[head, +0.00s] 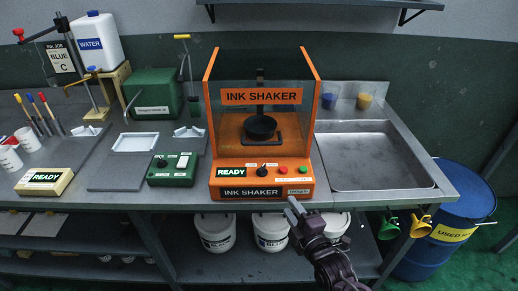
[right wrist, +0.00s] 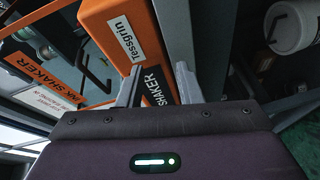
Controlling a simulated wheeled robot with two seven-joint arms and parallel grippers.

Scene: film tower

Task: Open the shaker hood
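The orange ink shaker (head: 262,190) stands on the bench in the middle of the head view. Its clear hood, with an orange "INK SHAKER" label (head: 261,96), appears down in front of a black round holder (head: 260,126). The label also shows tilted at the left of the right wrist view (right wrist: 38,78). My right gripper (head: 293,207) is just in front of and below the shaker's front right edge. In the right wrist view its two fingers (right wrist: 158,82) are apart, with the shaker's orange base beyond them and nothing gripped. My left gripper is not in view.
A sunken metal tray (head: 368,160) lies right of the shaker. A green control box (head: 171,168) stands close on its left. White buckets (head: 216,232) sit on the shelf below. A blue drum (head: 445,225) stands at the right. A wall shelf (head: 320,3) hangs above.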

